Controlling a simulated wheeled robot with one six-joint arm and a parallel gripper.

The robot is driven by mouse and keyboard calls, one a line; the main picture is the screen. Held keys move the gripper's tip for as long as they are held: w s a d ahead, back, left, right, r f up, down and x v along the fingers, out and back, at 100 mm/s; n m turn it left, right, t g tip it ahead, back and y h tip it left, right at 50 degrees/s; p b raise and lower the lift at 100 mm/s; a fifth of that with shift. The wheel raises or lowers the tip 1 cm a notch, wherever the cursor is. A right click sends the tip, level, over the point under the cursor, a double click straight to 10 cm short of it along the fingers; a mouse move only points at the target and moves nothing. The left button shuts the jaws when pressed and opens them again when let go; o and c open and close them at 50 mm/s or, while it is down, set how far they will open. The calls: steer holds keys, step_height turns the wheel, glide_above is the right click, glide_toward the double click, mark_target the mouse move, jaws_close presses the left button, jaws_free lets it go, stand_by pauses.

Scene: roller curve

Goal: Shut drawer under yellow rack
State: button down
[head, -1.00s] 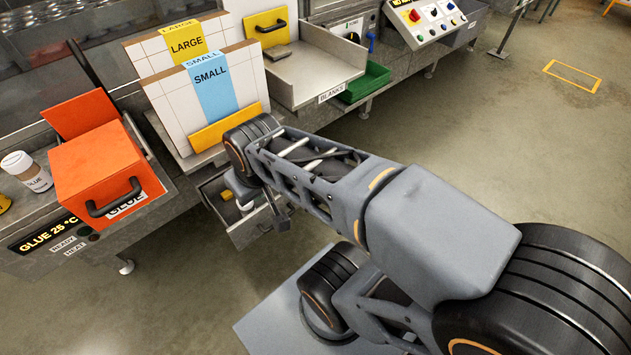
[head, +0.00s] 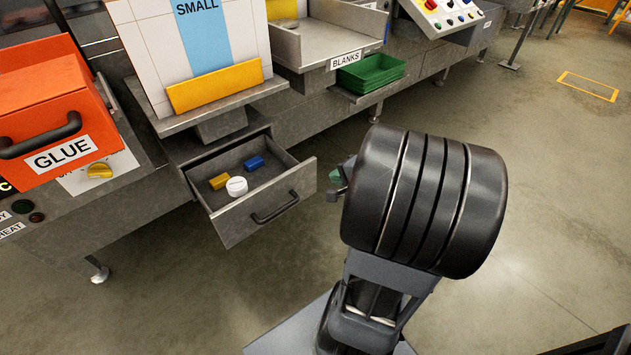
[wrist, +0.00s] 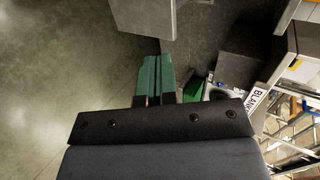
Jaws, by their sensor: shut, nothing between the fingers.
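The drawer (head: 267,209) under the yellow-lipped rack (head: 215,87) stands pulled out, with a dark handle (head: 274,207) on its front. Inside lie a yellow block (head: 219,181), a blue block (head: 254,162) and a white round piece (head: 237,186). My gripper (head: 337,178) is to the right of the drawer front, apart from the handle and mostly hidden behind my wrist. In the wrist view my gripper (wrist: 152,72) shows green fingers together with nothing between them. A grey panel edge (wrist: 143,15), probably the drawer's, is just beyond the fingertips.
An orange glue box (head: 45,110) stands on the bench at left. Green trays (head: 370,75) sit on a ledge at the right under the blanks bin (head: 320,45). The floor in front of the drawer is clear apart from my base.

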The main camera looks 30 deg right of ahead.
steer(key=d+f, duration=0.2)
steer(key=m+b, duration=0.1)
steer(key=b, duration=0.2)
glide_toward(309, 165)
step_height(309, 165, down, 4)
steer(key=w, duration=0.2)
steer(key=w+a, duration=0.1)
steer(key=w, duration=0.1)
steer(key=shift+w+r+t+h, duration=0.1)
steer(key=shift+w+t+h, duration=0.05)
steer(key=shift+t+h, duration=0.2)
steer(key=shift+w+a, duration=0.1)
steer(key=shift+w, duration=0.6)
